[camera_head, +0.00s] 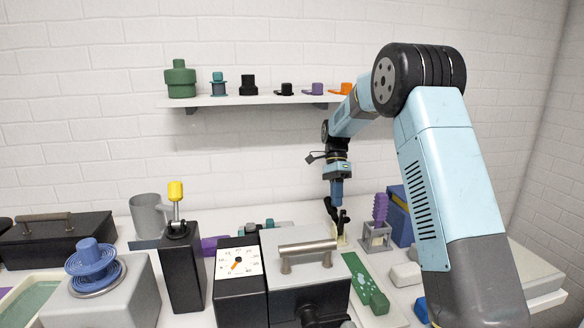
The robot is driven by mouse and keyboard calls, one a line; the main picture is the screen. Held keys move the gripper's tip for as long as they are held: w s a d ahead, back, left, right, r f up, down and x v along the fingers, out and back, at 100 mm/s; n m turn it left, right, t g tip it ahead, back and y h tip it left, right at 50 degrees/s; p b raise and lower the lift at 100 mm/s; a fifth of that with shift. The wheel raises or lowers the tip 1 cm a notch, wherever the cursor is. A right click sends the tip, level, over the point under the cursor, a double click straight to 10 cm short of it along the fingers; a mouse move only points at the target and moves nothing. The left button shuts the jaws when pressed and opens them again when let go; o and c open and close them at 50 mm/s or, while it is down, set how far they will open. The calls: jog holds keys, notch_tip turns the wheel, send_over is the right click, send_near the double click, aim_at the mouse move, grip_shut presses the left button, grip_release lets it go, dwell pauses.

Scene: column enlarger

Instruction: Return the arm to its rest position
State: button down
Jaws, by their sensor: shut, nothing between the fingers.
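My arm rises from the right, bends at a black shoulder joint and reaches down toward the back of the bench. My gripper (337,214) points downward at the end of the arm, right of the middle of the view. Its dark fingers are shut with nothing visible held. The tips are small in this view and hang at or close above a small pale stand (341,238); I cannot tell whether they touch it.
A wall shelf (230,100) with several coloured parts is behind the arm. A box with a metal handle (306,250) and a dial timer (238,262) stand in front. A grey holder with a purple piece (380,208) and a blue box (402,229) are right of the gripper. Space above the bench is open.

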jog(key=s+d+r+n+t, duration=0.3)
jog(key=s+r, duration=0.4)
jog(key=s, duration=0.2)
jog(key=s+d+r+n+t, duration=0.3)
jog(key=s+r, duration=0.5)
jog(key=s, duration=0.1)
jog(key=s+d+n+t, duration=0.2)
jog(key=s+n, duration=0.1)
jog(key=s, duration=0.6)
jog(key=s+d+f+n+t, duration=0.1)
jog(key=s+n+t, duration=0.2)
jog(key=s, duration=0.7)
jog(key=shift+s+d+n+t, duration=0.3)
jog(key=shift+d+n, duration=0.1)
jog(key=shift+n, duration=0.3)
